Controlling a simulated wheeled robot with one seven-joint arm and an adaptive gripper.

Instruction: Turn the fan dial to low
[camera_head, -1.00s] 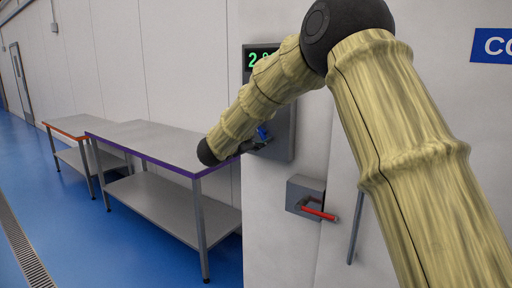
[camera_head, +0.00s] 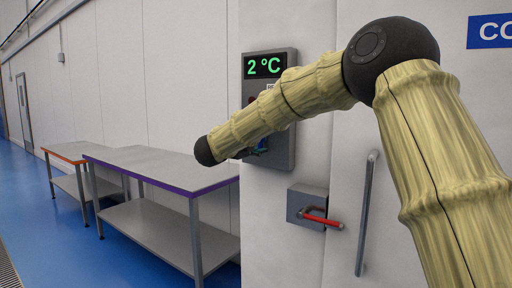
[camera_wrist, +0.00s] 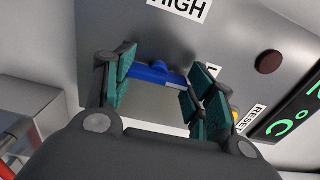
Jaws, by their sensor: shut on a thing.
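The fan dial is a blue bar-shaped knob (camera_wrist: 157,73) on a grey control panel (camera_wrist: 225,40). In the wrist view my gripper (camera_wrist: 160,84) has its teal-padded fingers on either side of the dial, shut on it. The HIGH label (camera_wrist: 180,5) is at the top of that view. Another label starting with L (camera_wrist: 215,71) is partly hidden behind the right finger, near the dial's right end. The exact setting cannot be told. In the head view the panel (camera_head: 284,150) is on the wall, and my arm hides much of it.
A green display (camera_head: 264,66) reads 2 °C. A dark red button (camera_wrist: 268,62) and a RESET label (camera_wrist: 251,118) are near my right finger. Below the panel is a red-handled latch (camera_head: 322,220), beside a vertical door handle (camera_head: 366,215). Steel tables (camera_head: 160,165) stand left.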

